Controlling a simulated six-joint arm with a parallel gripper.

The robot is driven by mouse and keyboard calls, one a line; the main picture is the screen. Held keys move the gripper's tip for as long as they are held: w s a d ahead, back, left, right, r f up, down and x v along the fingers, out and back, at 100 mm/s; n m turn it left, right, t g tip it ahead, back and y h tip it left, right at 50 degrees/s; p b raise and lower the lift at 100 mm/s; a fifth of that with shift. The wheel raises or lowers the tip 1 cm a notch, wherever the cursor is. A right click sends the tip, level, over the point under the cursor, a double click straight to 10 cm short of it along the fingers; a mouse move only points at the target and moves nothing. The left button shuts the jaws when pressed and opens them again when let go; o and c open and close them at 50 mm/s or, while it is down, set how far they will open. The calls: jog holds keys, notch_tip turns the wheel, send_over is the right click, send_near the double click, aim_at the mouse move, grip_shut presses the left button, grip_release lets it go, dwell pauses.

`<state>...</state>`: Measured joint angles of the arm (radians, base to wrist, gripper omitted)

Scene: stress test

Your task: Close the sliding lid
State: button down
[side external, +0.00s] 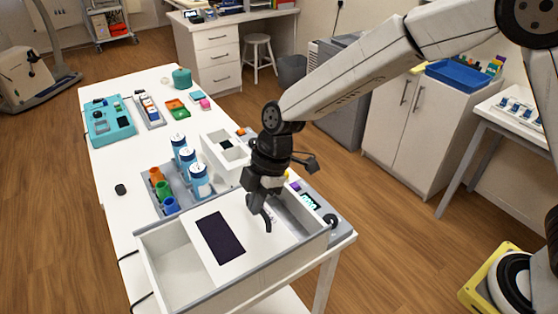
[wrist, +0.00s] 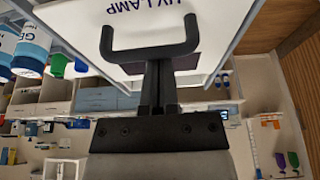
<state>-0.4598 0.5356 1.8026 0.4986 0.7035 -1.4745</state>
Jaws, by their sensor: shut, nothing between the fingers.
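The white sliding lid (side external: 257,257) with a dark rectangular window (side external: 220,237) lies across the middle of a grey-rimmed white box. The box's near-left part is open and shows an empty white interior (side external: 175,272). In the wrist view the lid (wrist: 70,22) shows upside-down "UV LAMP" lettering. My gripper (side external: 260,191) points down over the lid's right part. Its shut fingers (wrist: 157,70) meet or overlap a dark U-shaped handle (wrist: 150,48) in the wrist view; I cannot tell whether they touch it. Nothing is between the fingers.
A device with a lit display (side external: 309,201) is close at the right. The table (side external: 112,222) is mostly clear on the left.

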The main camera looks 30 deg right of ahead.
jog(key=d, duration=0.7)
jog(key=shift+d, duration=0.35)
jog(key=a, duration=0.4)
jog(key=shift+r, duration=0.4)
jog(key=v, duration=1)
